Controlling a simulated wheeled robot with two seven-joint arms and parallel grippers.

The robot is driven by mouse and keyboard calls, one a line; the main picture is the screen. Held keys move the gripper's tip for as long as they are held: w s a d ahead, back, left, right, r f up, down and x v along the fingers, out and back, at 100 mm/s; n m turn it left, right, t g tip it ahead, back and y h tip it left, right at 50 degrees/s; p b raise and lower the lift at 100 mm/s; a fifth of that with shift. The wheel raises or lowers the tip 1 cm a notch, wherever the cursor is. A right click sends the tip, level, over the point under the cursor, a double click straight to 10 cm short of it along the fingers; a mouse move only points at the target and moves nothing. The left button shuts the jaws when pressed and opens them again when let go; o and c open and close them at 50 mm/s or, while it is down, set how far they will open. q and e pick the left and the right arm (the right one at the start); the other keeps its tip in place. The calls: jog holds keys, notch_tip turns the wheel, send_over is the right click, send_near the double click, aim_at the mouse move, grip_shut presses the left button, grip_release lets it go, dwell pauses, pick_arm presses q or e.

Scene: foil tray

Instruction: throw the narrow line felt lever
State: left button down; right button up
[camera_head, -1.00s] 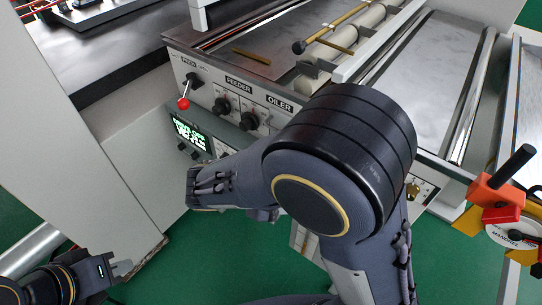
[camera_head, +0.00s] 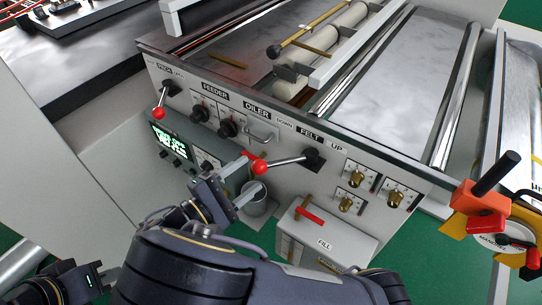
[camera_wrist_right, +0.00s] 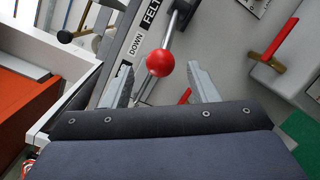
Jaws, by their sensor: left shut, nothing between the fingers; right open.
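The felt lever has a black pivot (camera_head: 313,158) on the grey machine panel, between the DOWN and UP labels. Its metal rod points left, on the DOWN side, and ends in a red ball knob (camera_head: 260,167). My right gripper (camera_head: 249,176) is open beside the knob. In the right wrist view the knob (camera_wrist_right: 160,63) shows centrally between the two spread fingertips, near their tips; I cannot tell whether either touches it. My left gripper (camera_head: 107,274) is shut and empty at the lower left, far from the lever.
Black knobs (camera_head: 228,127) and a handle (camera_head: 262,134) are near the oiler label. Brass valves (camera_head: 395,199) are on the right. A white FILL box (camera_head: 335,240) with a red handle stands below.

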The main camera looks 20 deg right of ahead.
aim_at(258, 169)
jog(key=p+x, duration=0.1)
jog(key=x, duration=0.5)
jog(key=shift+w+d, duration=0.15)
jog(key=shift+d, duration=0.2)
grip_shut()
